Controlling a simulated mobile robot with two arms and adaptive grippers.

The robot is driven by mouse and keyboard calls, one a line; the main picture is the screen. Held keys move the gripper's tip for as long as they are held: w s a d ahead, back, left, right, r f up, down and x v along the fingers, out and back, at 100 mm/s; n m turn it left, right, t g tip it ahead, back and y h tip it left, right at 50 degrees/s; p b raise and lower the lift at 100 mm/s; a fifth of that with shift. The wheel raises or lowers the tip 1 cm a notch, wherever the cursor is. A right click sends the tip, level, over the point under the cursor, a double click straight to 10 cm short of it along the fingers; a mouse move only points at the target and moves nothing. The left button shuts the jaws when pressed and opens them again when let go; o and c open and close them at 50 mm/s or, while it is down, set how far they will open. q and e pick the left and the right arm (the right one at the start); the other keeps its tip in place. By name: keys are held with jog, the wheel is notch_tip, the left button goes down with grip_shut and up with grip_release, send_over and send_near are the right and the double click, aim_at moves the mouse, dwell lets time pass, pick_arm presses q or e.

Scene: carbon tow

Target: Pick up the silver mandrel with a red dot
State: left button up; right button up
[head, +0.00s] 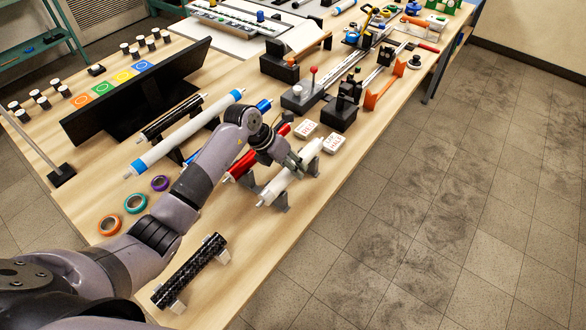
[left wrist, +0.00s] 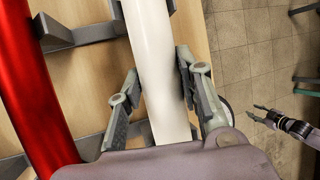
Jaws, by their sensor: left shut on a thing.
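A whitish, pale silver mandrel (head: 277,185) lies in dark grey holders near the table's front edge. My left gripper (head: 298,163) is over its upper end. In the left wrist view the fingers of my left gripper (left wrist: 160,95) are shut around the pale mandrel (left wrist: 155,50), one on each side. I see no red dot; the gripped part is partly hidden. My right gripper (left wrist: 252,112) shows far off at the right of the left wrist view, over the floor, its two fingers apart and empty.
A red mandrel (head: 240,165) lies close beside the pale one, with white-and-blue (head: 185,135) and black (head: 170,118) ones behind. A black patterned tube (head: 190,270) lies nearer. Two white label blocks (head: 334,143) stand just past the pale mandrel. Tape rolls (head: 135,203) lie left.

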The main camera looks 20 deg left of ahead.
pick_arm(q)
grip_shut()
jog(key=shift+r, duration=0.1)
